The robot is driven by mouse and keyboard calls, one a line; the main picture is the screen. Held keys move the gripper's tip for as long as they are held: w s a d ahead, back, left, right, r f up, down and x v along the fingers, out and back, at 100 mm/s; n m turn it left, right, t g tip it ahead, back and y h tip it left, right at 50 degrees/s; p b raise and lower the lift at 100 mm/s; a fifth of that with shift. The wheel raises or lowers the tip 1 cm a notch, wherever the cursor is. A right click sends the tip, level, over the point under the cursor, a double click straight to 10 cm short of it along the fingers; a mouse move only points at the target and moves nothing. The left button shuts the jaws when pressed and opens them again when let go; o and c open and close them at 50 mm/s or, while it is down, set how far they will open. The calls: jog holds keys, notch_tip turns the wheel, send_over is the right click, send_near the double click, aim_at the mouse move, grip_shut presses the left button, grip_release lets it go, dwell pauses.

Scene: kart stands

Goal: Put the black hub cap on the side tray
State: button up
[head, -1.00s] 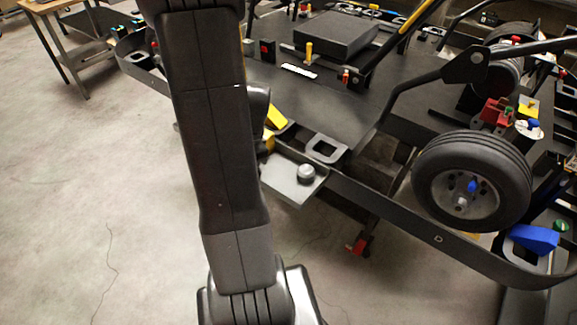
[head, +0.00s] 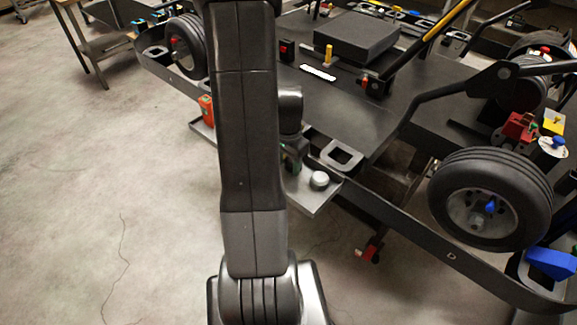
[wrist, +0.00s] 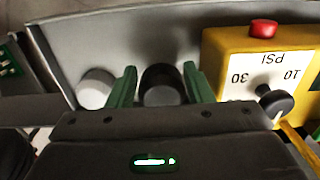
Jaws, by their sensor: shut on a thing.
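The black hub cap (wrist: 162,84) is between the two green fingers of my gripper (wrist: 160,74) in the wrist view, and the fingers are shut on it. The grey side tray (wrist: 140,40) spreads behind it. I cannot tell whether the cap touches the tray. A light grey cap (wrist: 95,89) stands on the tray left of the fingers. In the head view the side tray (head: 308,202) sticks out from the kart's near side with a silver cap (head: 319,180) on it. My arm hides most of the gripper and the black cap there; a bit of green (head: 292,158) shows beside it.
A yellow PSI gauge box (wrist: 250,62) with a red button and black knob stands close right of the fingers. The kart's wheel (head: 490,203) and dark side rail (head: 400,232) lie to the right. A bench (head: 105,45) stands at the back left. Left floor is clear.

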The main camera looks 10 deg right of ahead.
aim_at(288, 163)
notch_tip(288, 163, down, 2)
jog(key=shift+f, duration=0.1)
jog(key=o, duration=0.7)
jog(key=shift+o, duration=0.2)
notch_tip(288, 163, up, 12)
dwell(0.3)
